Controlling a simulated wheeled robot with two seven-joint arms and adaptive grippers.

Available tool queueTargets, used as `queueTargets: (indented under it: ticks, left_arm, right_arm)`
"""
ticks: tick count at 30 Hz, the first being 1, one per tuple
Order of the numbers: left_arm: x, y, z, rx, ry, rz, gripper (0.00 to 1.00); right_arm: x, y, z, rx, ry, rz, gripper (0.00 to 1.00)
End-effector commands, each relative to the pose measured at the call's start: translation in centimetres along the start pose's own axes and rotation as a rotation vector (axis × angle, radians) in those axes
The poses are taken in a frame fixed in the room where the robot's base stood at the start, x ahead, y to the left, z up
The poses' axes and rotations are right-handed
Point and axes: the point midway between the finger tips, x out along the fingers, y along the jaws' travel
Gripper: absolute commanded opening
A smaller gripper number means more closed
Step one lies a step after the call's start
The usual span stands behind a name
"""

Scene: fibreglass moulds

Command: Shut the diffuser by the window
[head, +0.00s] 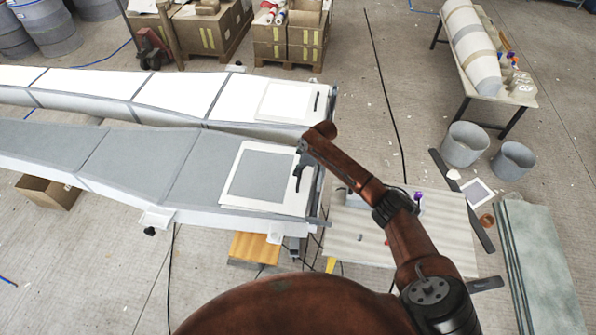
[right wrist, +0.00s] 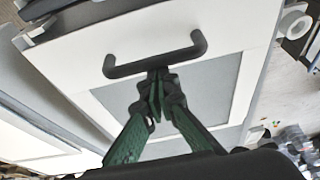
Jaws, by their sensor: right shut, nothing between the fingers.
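A panel with a broad white frame (head: 232,196) and a grey middle lies over the end of the nearer long grey mould. A dark handle (head: 298,182) is on its right edge; the handle shows as a black bar (right wrist: 155,57) in the right wrist view, on the white frame (right wrist: 222,32). My right gripper (right wrist: 155,82) is shut and empty, its tips right at the handle bar; I cannot tell whether they touch. In the head view the right gripper (head: 299,160) is small and dark beside the handle. A similar panel (head: 280,100) is on the farther white mould. No window shows.
A low table (head: 350,235) with small items stands beneath my right arm. Grey buckets (head: 464,145) and greenish boards (head: 540,262) lie to the right. Pallets of boxes (head: 290,35) stand behind the moulds. Cables cross the open concrete floor.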

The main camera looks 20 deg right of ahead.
Motion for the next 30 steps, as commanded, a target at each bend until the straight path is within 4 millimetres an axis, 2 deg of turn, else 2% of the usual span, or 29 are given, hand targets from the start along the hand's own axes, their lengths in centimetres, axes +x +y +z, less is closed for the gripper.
queueTargets:
  ticks: [1, 8, 11, 15, 18, 24, 30]
  left_arm:
    - [0.0, 0.0, 0.2, 0.000, -0.003, 0.000, 0.40]
    - [-0.1, 0.0, 0.4, -0.001, -0.006, 0.000, 0.40]
    - [-0.3, 0.0, 0.4, -0.001, -0.006, 0.000, 0.40]
    - [-0.6, 0.0, 0.3, -0.001, -0.005, 0.000, 0.40]
    - [0.1, 0.2, 0.5, -0.002, -0.006, 0.001, 0.40]
    - [1.0, -0.3, -0.6, 0.002, 0.008, -0.003, 0.40]
    - [1.4, 0.1, 0.2, -0.001, -0.001, 0.001, 0.40]
  right_arm:
    - [0.0, 0.1, 0.6, 0.005, -0.011, 0.000, 0.00]
    - [0.0, 0.1, 0.4, 0.007, -0.013, 0.001, 0.00]
    - [0.0, 0.0, -0.5, 0.009, -0.011, 0.002, 0.00]
    - [0.1, -0.2, -2.7, 0.014, -0.003, 0.005, 0.00]
    - [-2.3, 0.0, -2.4, 0.015, -0.003, 0.011, 0.00]
    - [-6.4, -0.2, -2.7, 0.012, -0.002, 0.008, 0.00]
    - [-9.0, -0.3, -2.8, 0.014, -0.002, 0.006, 0.00]
